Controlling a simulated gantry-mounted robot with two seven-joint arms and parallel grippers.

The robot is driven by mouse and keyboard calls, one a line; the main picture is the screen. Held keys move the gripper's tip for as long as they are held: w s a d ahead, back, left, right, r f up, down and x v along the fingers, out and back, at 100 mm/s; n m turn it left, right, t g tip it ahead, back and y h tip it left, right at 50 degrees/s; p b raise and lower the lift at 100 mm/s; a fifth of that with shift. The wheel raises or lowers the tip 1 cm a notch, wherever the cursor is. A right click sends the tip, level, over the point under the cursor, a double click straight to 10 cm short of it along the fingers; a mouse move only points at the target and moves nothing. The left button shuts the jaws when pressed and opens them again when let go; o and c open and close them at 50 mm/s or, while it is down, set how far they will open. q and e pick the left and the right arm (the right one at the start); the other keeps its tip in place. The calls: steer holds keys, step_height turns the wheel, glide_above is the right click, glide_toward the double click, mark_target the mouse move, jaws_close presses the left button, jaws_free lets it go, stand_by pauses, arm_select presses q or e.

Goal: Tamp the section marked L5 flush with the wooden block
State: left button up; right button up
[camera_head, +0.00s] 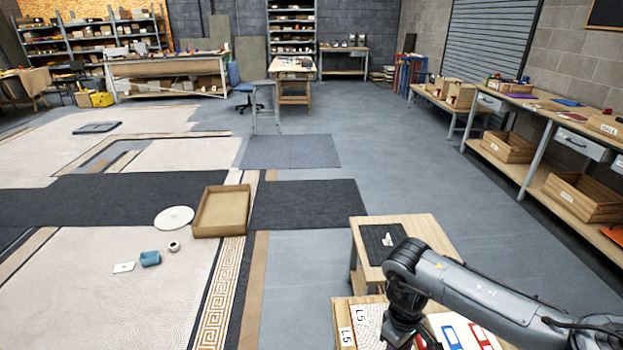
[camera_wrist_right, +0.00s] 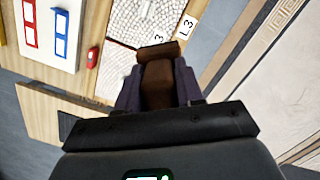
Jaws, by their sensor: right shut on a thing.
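My right gripper (camera_wrist_right: 157,88) is shut on the brown wooden block (camera_wrist_right: 158,72) in the right wrist view. The block's wider end juts past the fingertips over the edge of the pale mosaic (camera_wrist_right: 133,18). I cannot tell whether it touches the surface. The mosaic also shows in the head view (camera_head: 368,315), at the bottom, with white tags reading L5 (camera_head: 346,337) beside it. My right arm hides part of it there, and the block is hidden in that view. I cannot tell which tiles stand proud. My left gripper is out of view.
A white board with red and blue frames (camera_wrist_right: 46,52) lies beside the mosaic, with a small red object (camera_wrist_right: 92,57) between them. A low wooden table (camera_head: 428,232) with a dark panel stands beyond. A wooden tray (camera_head: 222,210) lies on the floor panels to the left.

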steer(key=m, duration=0.1)
steer(key=d+m, duration=0.1)
steer(key=shift+s+f+m, duration=0.25)
steer(key=shift+s+m, duration=0.05)
steer(key=shift+s, duration=0.1)
steer(key=shift+s+m, duration=0.15)
steer(key=shift+m, duration=0.65)
steer(key=m, duration=0.3)
steer(key=shift+s+a+r+y, duration=0.1)
steer(key=shift+s+a+y, duration=0.15)
steer(key=shift+y, duration=0.15)
steer(key=s+r+p, duration=0.3)
steer(key=r+p, duration=0.8)
steer(key=p, duration=0.1)
steer(key=s+r+p, duration=0.2)
steer(key=r+p, duration=1)
steer(key=p, duration=0.1)
steer(key=s+r+p, duration=0.3)
steer(key=r+p, duration=0.8)
steer(key=p, duration=0.2)
steer(key=shift+s+r, duration=0.3)
steer(key=shift+r, duration=0.05)
